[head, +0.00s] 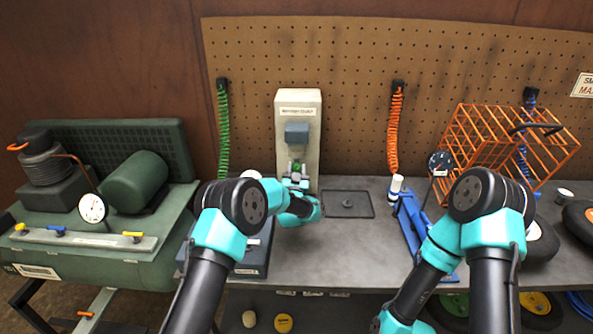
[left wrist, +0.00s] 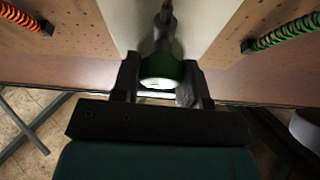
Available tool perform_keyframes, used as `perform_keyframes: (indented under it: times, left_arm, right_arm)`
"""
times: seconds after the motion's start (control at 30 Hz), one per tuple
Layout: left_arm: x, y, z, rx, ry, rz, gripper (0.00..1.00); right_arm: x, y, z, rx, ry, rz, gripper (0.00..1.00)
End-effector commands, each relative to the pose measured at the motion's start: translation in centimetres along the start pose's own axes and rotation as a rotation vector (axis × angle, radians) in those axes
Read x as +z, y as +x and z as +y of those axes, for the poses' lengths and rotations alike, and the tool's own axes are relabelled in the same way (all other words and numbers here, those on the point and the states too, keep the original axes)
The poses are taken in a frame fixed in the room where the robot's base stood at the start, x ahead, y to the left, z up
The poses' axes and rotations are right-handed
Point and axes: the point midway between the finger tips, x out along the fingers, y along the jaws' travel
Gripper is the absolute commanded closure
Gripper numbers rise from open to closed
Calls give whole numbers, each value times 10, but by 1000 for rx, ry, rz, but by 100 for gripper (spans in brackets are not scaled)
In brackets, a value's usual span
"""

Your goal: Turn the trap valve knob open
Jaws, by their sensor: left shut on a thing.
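A green knob (head: 296,167) sticks out from the front of the pale upright post (head: 299,103), below a grey-blue box (head: 297,133). My left gripper (head: 296,182) is at the post, at the height of the knob. In the left wrist view the knob (left wrist: 161,71) sits between the two fingers (left wrist: 160,84), and the gripper is shut on it. A dark stem runs from the knob along the post. The knob's turn angle cannot be told. My right arm is at the right, but its gripper is out of view.
A green compressor (head: 110,215) with a gauge (head: 92,208) stands at the left. Green (head: 223,130) and orange (head: 395,130) coiled hoses hang on the pegboard. A blue jack (head: 413,225) and an orange wire rack (head: 500,140) are at the right.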

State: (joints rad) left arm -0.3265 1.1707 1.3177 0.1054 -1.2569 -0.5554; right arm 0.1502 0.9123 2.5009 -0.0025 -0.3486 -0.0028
Motion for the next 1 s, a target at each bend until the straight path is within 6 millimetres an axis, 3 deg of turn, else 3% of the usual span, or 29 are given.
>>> perform_keyframes:
  times: [0.53, 0.57, 0.6, 0.8, 1.0]
  left_arm:
    - [0, 0, 0, -48, -114, 1, 83]
    - [0, 0, 0, -47, -114, 1, 58]
    - [0, 0, 0, -47, -114, 1, 54]
    - [0, 0, 0, -47, -114, 0, 35]
    - [0, 0, 0, -47, -113, 0, 35]
  right_arm:
    - [0, 0, 0, 0, 0, 0, 57]
    - [0, 0, 0, 0, 0, 0, 57]
    - [0, 0, 0, 0, 0, 0, 57]
    - [0, 0, 0, 0, 0, 0, 57]
    - [0, 0, 0, 0, 0, 0, 57]
